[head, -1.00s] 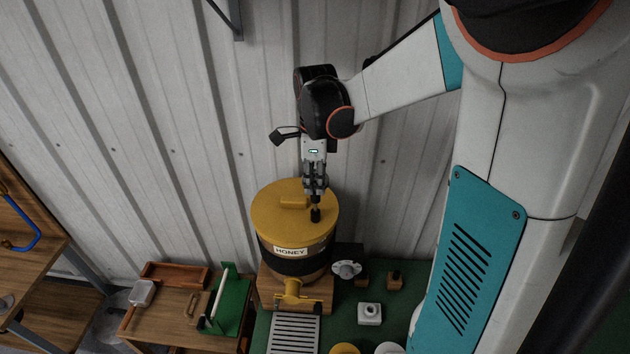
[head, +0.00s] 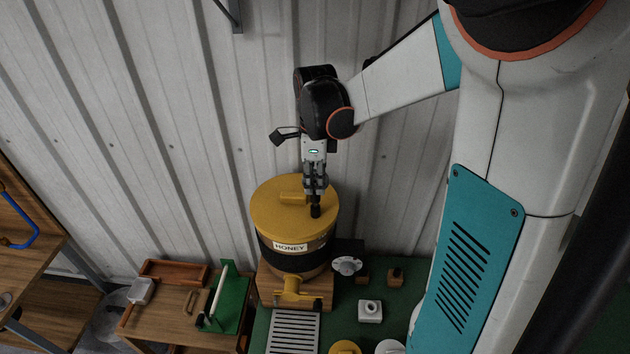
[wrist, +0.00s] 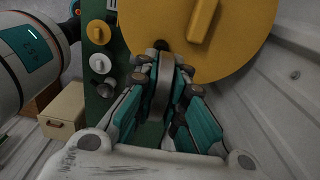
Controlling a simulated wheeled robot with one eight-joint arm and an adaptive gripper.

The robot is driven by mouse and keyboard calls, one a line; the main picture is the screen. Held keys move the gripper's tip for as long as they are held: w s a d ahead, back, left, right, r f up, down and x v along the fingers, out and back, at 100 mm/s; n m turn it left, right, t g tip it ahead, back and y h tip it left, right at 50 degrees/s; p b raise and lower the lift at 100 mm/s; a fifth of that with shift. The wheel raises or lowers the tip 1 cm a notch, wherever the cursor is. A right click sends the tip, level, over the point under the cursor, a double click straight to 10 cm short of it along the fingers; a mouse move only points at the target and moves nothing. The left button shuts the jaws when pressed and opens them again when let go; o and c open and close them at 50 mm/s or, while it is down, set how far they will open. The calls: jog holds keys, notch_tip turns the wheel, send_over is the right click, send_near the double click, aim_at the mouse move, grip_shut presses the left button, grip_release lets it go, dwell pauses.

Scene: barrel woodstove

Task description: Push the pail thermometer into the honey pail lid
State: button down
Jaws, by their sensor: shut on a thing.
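The honey pail (head: 291,247) stands upright against the wall, with a yellow lid (head: 270,212) and a raised handle on it. My gripper (head: 315,190) points down over the right front part of the lid and is shut on the pail thermometer. In the wrist view, the fingers (wrist: 168,62) reach to the edge of the yellow lid (wrist: 235,50). The fingers hide most of the thermometer, and I cannot tell how deep its tip sits.
A yellow tap (head: 291,288) sticks out at the pail's front, above a slatted grate (head: 293,332). Small white and dark items stand on the green mat right of the pail. A wooden table (head: 170,318) with a green tool is at left. The corrugated wall is close behind.

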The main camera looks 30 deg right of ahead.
jog(key=shift+f+b, duration=0.4)
jog(key=shift+f, duration=0.1)
jog(key=c, duration=1.6)
grip_release()
jog(key=shift+r, duration=0.1)
jog(key=shift+r+p, duration=1.9)
jog(key=shift+r, duration=1.05)
notch_tip(320, 180, up, 12)
jog(key=shift+w, duration=0.1)
